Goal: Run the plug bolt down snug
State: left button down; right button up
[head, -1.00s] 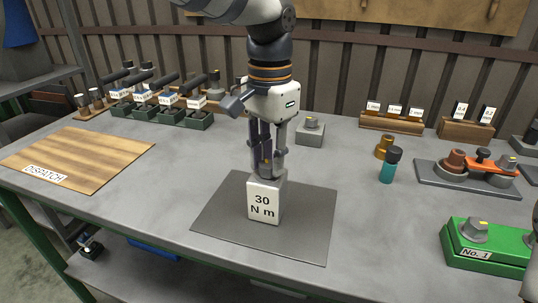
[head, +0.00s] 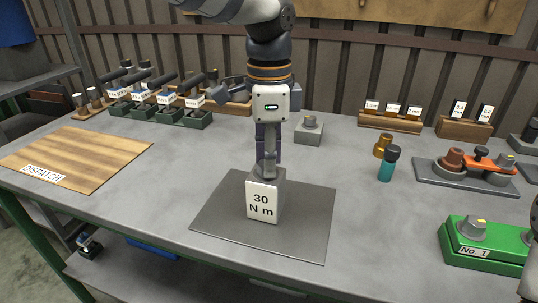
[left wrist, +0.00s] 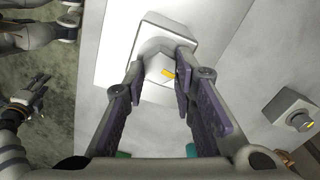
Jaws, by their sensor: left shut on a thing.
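A pale block marked "30 N m" (head: 262,201) stands upright on a dark grey mat (head: 305,225). My left gripper (head: 268,170) points straight down over the block, with its fingertips at the block's top. In the left wrist view the hex head of the plug bolt (left wrist: 157,62), with a yellow mark, sits on top of the block (left wrist: 180,25). The fingertips (left wrist: 160,66) are shut on opposite sides of the hex head. In the head view the fingers hide the bolt. My right gripper's fingers do not show.
A grey block with a bolt (head: 309,130) stands behind the mat. A teal-bodied piece (head: 387,168), a brass piece (head: 383,145), a grey fixture plate (head: 440,180) and a green "No. 1" block (head: 485,252) are at right. The "DISPATCH" board (head: 85,155) lies at left.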

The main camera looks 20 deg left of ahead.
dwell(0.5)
pick_arm(q)
jog(key=c, duration=1.3)
grip_release()
notch_tip(320, 180, up, 12)
jog(key=shift+f, duration=0.1)
